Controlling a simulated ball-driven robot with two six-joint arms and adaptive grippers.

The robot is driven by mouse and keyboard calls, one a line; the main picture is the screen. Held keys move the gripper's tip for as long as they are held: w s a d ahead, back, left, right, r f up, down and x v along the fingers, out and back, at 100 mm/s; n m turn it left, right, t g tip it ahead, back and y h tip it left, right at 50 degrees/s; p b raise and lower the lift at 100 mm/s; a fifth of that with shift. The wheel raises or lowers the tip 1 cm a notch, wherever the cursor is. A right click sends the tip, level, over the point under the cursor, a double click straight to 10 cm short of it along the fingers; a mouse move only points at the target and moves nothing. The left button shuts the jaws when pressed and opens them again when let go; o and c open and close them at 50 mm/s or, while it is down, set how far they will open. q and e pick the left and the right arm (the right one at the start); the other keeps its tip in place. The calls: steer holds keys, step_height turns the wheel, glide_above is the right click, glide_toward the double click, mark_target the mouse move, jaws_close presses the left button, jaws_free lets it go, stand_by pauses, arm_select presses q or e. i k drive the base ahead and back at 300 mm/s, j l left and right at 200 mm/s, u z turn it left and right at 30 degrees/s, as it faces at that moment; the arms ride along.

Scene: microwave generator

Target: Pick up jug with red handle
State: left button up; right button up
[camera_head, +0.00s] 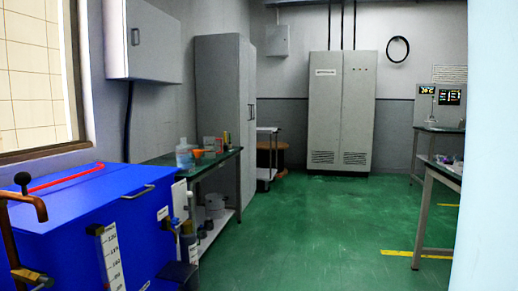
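I cannot make out a jug with a red handle for certain. On the green bench (222,160) along the left wall stand a pale translucent bottle or jug (183,156) and a small orange item (203,153). They are too small to tell whether either has a red handle. Neither of my grippers is in view.
A large blue box (95,215) with a red bar (66,178) on top fills the left foreground. A pale panel (492,150) blocks the right edge. A table (445,176) stands at right. The green floor (310,230) between is clear toward the grey cabinet (342,110).

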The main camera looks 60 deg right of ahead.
mark_target(209, 141)
steer(key=z, duration=1.55)
steer(key=i+l+z, duration=0.1)
steer(key=i+z, duration=0.4)
steer(key=i, duration=1.6)
steer(key=i+u, duration=0.15)
steer(key=i, duration=0.45)
steer(key=i+l+u, duration=0.2)
steer(key=i, duration=0.35)
